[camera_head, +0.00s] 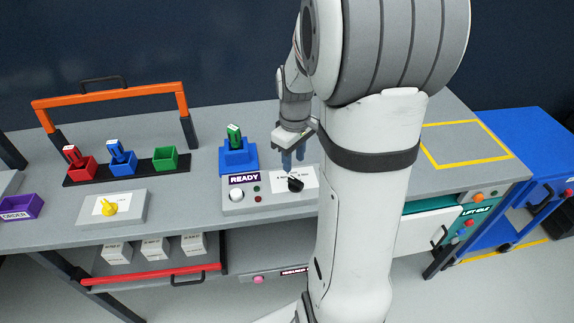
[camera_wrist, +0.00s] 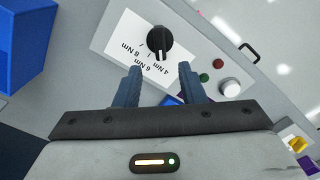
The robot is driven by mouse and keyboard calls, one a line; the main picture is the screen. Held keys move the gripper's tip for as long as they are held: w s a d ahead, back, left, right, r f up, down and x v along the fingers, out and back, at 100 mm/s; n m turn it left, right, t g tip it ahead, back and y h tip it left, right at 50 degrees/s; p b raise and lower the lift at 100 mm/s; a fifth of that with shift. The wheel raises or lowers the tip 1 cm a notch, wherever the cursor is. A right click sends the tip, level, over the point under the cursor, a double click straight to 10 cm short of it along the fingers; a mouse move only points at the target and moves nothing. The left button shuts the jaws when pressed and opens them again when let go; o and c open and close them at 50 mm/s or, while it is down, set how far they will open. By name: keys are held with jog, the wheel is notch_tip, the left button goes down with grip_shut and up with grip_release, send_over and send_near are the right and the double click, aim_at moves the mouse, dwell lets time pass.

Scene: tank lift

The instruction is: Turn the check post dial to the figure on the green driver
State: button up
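The check post panel (camera_head: 238,207) carries a black dial (camera_head: 296,183) on a white label. In the wrist view the dial (camera_wrist: 159,40) sits above figures reading 4 Nm, 6 Nm and 8 Nm; which one it points to I cannot tell for sure. The green driver (camera_head: 234,134) stands upright in a blue block (camera_head: 238,157) behind the READY sign; the figure on its pale top is too small to read. My gripper (camera_head: 293,156) is open and empty, just behind the dial and apart from it. Its two fingers (camera_wrist: 161,84) also show in the wrist view.
A white button (camera_head: 236,195) and small green and red lamps sit left of the dial. A rack (camera_head: 120,172) with red and blue drivers and an empty green holder stands left. An orange-handled frame (camera_head: 110,92) stands behind it. My arm hides the bench's middle right.

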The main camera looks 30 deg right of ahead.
aim_at(293, 178)
notch_tip(293, 178, down, 7)
jog(key=shift+r, duration=0.2)
grip_shut()
dwell(0.4)
